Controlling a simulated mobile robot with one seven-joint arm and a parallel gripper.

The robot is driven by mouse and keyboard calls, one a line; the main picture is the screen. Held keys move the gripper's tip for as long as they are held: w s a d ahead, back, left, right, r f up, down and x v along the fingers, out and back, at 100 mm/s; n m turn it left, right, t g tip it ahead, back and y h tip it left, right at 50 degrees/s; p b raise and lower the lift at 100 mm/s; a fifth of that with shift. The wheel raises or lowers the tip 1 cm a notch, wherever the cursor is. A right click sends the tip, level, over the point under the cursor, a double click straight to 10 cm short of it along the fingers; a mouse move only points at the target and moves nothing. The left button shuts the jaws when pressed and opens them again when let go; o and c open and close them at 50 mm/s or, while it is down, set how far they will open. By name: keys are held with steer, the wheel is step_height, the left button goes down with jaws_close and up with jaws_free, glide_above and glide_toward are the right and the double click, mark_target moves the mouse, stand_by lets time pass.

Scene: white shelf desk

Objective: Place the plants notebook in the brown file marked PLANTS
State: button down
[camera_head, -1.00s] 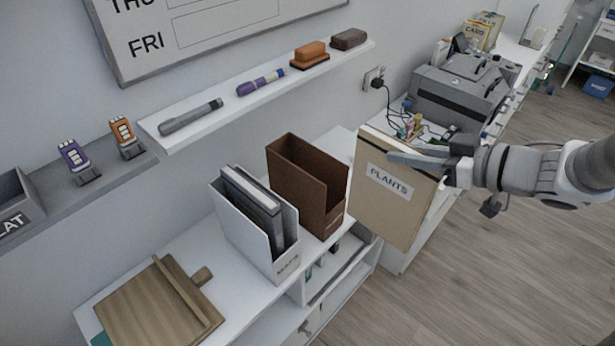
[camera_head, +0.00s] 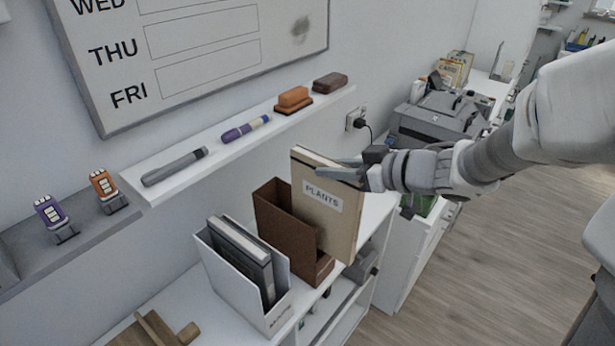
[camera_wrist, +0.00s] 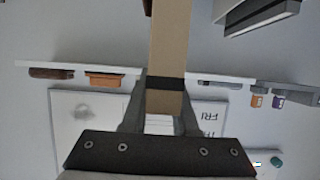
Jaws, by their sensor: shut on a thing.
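The tan notebook labelled PLANTS (camera_head: 322,222) is upright in my gripper (camera_head: 340,176), which is shut on its upper part. In the wrist view the notebook (camera_wrist: 169,45) runs between the two fingers of my gripper (camera_wrist: 164,105). The brown file (camera_head: 277,226) stands on the white desk, left of the notebook and partly overlapped by it. I see no notebook in the brown file from here, and its front label is hidden or unreadable. I cannot tell how far the notebook's lower edge is from the file.
A white file (camera_head: 228,282) with dark grey binders (camera_head: 243,254) stands just left of the brown file. A wall shelf (camera_head: 225,148) with markers and erasers runs above. A grey printer (camera_head: 437,122) is behind my arm. A wooden object (camera_head: 152,330) lies at front left.

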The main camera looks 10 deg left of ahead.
glide_above(299, 196)
steer(key=w, duration=0.1)
steer(key=shift+w+a, duration=0.1)
steer(key=shift+w, duration=0.05)
step_height(299, 196, down, 11)
steer(key=b, duration=0.4)
steer(key=shift+w+f, duration=0.1)
steer(key=shift+f, duration=0.1)
stand_by(0.4)
steer(key=shift+f, duration=0.2)
steer(key=c, duration=0.7)
jaws_free()
